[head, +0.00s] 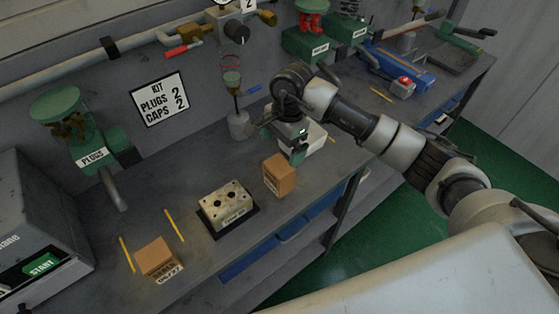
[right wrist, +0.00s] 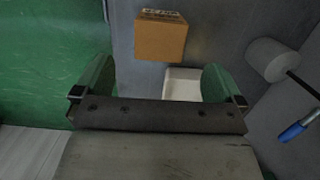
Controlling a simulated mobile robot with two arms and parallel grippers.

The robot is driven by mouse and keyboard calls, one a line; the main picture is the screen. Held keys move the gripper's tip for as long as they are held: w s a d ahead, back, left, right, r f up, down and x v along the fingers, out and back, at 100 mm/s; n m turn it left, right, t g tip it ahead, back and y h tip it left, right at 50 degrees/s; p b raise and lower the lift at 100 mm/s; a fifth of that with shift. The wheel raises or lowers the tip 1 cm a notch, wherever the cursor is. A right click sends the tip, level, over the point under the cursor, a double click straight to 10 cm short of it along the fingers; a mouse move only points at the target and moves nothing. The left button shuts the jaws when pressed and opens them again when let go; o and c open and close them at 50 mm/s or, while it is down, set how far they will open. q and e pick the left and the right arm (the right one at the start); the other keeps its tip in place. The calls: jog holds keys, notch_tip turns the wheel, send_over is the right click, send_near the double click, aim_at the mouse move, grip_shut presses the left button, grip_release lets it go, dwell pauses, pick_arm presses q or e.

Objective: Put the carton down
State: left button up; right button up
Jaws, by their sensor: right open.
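One brown carton (head: 279,176) stands upright on the grey workbench (head: 200,185), right of the valve block and near the front edge. It also shows in the right wrist view (right wrist: 161,38), beyond the fingertips and apart from them. A second brown carton (head: 157,259) with a printed label stands at the front left of the bench. My right gripper (head: 280,141) is just behind and above the first carton. Its green fingers are spread with nothing held between them, as the right wrist view (right wrist: 158,72) also shows. My left gripper is not in view.
A valve block (head: 227,206) sits on a dark base between the cartons. A white box (head: 314,137) is close beside my right gripper. A white cylinder with a rod (head: 238,124) stands behind. Yellow strips (head: 174,225) mark the bench near the left carton.

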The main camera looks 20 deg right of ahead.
jog(key=r, duration=0.3)
jog(key=r+b, duration=0.1)
jog(key=r, duration=0.1)
jog(key=shift+w+d+r, duration=0.2)
jog(key=shift+d+r, duration=0.1)
jog(key=shift+d, duration=0.1)
